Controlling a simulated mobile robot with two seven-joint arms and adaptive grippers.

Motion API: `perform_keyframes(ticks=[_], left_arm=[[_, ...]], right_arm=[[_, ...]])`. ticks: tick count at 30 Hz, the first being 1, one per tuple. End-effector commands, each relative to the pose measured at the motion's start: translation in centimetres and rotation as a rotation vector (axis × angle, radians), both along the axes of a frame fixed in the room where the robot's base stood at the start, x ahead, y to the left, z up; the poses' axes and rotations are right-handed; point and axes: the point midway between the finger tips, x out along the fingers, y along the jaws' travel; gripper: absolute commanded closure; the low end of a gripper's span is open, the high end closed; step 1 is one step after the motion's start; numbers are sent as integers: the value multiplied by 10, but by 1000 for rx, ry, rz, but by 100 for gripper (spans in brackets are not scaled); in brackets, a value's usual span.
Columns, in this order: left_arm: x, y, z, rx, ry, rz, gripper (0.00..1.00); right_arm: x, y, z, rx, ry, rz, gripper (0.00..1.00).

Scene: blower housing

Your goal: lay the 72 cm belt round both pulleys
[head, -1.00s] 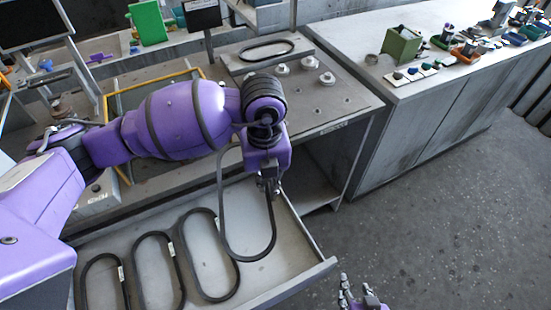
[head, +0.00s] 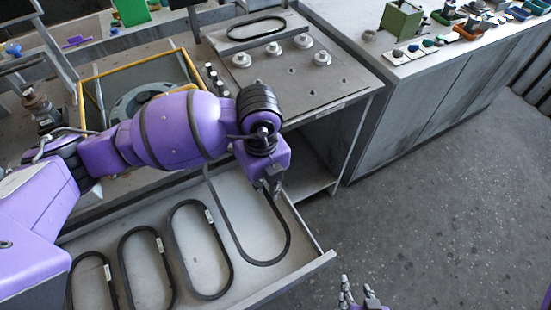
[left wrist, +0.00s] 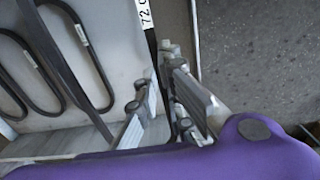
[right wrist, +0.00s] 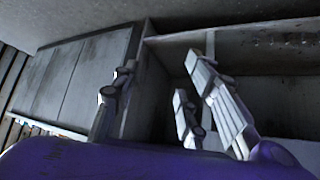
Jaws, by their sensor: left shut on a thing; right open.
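My left gripper (head: 268,186) is shut on a dark belt (head: 287,250), which hangs from it as a long loop over the right part of the open drawer. In the left wrist view this belt carries a white tag (left wrist: 146,14) that reads "72 c", partly cut off. Several round pale metal pieces, one a pulley-like hub (head: 303,41), stand on the bench plate behind the arm; I cannot tell which are the two pulleys. My right gripper (head: 355,297) is open and empty at the bottom edge, away from the bench; its fingers also show in the right wrist view (right wrist: 155,90).
The open drawer (head: 318,262) holds several other tagged belts (head: 200,250) side by side. Another belt (head: 257,28) lies on a plate at the bench's back. A yellow-edged frame (head: 85,95) is left of the plate. The grey cabinet (head: 400,110) stands right; floor in front is clear.

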Motion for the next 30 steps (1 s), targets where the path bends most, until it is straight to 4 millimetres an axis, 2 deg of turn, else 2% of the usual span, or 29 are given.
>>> perform_keyframes(ticks=[1, 8, 18, 22, 30], left_arm=[[-3, 0, -14, 0, 13, -1, 100], [-3, 1, -43, 0, 14, 1, 100], [-3, 1, -83, 0, 10, 0, 100], [-2, 0, -94, 1, 6, -1, 100], [-1, 1, -106, 2, 1, 2, 100]], right_arm=[[-4, 0, -9, 0, 12, -2, 60], [-1, -4, -20, -7, 1, -13, 60], [-17, -9, -53, -21, 37, -11, 60], [-18, -7, -64, -23, 47, -3, 60], [-15, -7, -64, -23, 44, 1, 60]])
